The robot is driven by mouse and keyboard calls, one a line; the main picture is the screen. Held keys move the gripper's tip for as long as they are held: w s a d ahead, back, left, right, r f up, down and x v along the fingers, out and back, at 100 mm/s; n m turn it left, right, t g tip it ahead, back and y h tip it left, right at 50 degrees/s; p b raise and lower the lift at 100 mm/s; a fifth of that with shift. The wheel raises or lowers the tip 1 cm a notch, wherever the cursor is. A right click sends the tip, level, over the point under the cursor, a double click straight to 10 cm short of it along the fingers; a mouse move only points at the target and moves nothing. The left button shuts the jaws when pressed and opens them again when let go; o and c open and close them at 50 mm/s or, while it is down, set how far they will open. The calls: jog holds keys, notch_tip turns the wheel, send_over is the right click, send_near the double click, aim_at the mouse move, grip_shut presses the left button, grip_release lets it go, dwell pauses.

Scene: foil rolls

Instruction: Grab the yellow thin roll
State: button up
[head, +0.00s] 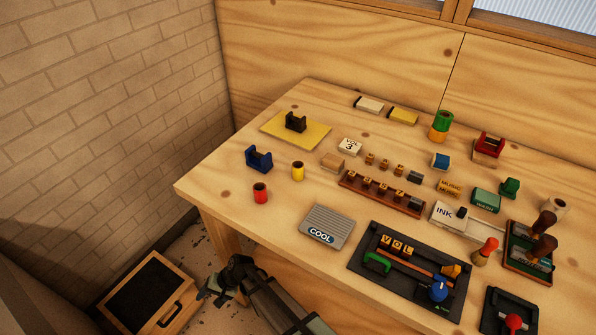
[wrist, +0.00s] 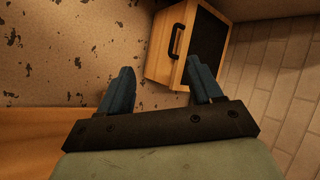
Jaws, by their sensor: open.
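The yellow thin roll (head: 298,171) stands upright on the wooden table's left part, with a dark hole in its top. A red roll (head: 260,193) stands in front of it to the left, apart from it. My gripper (head: 220,284) is off the table's front left edge, low over the floor and well away from the roll. In the wrist view my gripper (wrist: 158,78) is open, with nothing between its two blue-grey fingers. The yellow roll does not show in the wrist view.
A blue holder (head: 259,159) and a tan block (head: 333,162) stand near the yellow roll. A grey COOL box (head: 327,225) is closer to the front edge. A wooden case with a black panel (head: 150,296) is on the floor. The table's left corner (head: 215,185) is clear.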

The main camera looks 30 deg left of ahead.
jog(key=s+a+r+n+g, duration=0.2)
jog(key=s+a+r, duration=0.2)
jog(key=r, duration=0.4)
jog(key=s+a+r+n+g+h, duration=0.15)
jog(key=s+a+r, duration=0.25)
jog(key=r, duration=0.4)
jog(key=s+a+r+n+g, duration=0.25)
jog(key=s+a+r, duration=0.2)
jog(key=r, duration=0.25)
jog(key=w+a+r+n+t+h, duration=0.1)
jog(key=w+r+n, duration=0.1)
jog(key=r+n, duration=0.35)
jog(key=w+a+r+n+t+h, duration=0.1)
jog(key=w+a+r+n, duration=0.1)
jog(key=r, duration=0.6)
notch_tip(320, 180, up, 19)
jog(key=m+t+h, duration=0.2)
jog(key=m+t, duration=0.8)
jog(key=m, duration=0.6)
send_over(298, 164)
jog(key=shift+y, duration=0.25)
jog(key=shift+s+d+f, duration=0.1)
jog(key=shift+f, duration=2.1)
jog(key=shift+s+d+f, duration=0.1)
jog(key=shift+s+f, duration=0.05)
jog(key=shift+f, duration=2)
jog(key=shift+s+d+f, duration=0.1)
jog(key=shift+f, duration=2.1)
